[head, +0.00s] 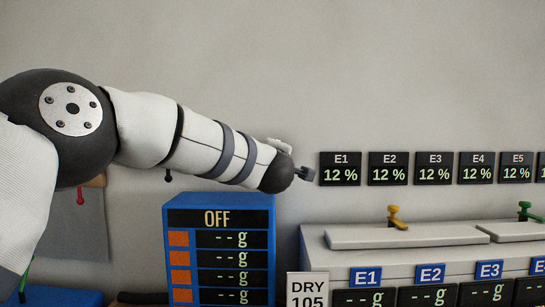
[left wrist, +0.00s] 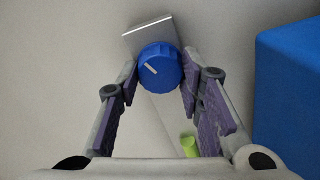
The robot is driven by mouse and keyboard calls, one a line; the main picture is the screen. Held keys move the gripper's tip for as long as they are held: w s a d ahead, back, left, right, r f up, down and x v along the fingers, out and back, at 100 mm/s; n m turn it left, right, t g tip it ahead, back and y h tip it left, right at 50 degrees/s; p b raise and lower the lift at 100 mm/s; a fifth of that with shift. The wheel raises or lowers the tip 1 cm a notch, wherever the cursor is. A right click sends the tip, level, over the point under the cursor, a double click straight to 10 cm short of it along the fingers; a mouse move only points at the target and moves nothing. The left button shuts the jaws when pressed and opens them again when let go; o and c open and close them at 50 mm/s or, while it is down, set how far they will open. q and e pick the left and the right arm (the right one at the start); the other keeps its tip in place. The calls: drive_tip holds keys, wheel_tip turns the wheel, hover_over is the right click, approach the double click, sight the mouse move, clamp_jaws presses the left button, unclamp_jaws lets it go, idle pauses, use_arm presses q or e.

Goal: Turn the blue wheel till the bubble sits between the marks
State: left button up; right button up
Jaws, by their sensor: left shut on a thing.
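The blue wheel (left wrist: 160,66) shows in the left wrist view, with a ribbed rim and a pale pointer line slanting toward the upper left. It sits in front of a tilted metal plate (left wrist: 148,32) on a pale surface. My left gripper (left wrist: 159,80) has one finger on each side of the wheel, shut on it. In the head view my left arm reaches in from the left, and its wrist end hides the wheel. No bubble or marks can be seen in either view. My right gripper is in neither view.
A blue cabinet (head: 219,200) with an OFF display stands below my left forearm. A pale bench unit (head: 330,257) with lids and E labels is at right, under wall displays reading 12 % (head: 340,175). A green cylinder (left wrist: 189,147) shows low between the fingers.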

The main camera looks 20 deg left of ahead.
use_arm(q)
drive_tip(key=m, duration=0.6)
drive_tip(key=shift+r+m, duration=0.1)
drive_tip(key=shift+m, duration=0.3)
idle(0.4)
drive_tip(key=o, duration=1.2)
drive_tip(key=shift+c, duration=0.2)
drive_tip(key=v, duration=1.2)
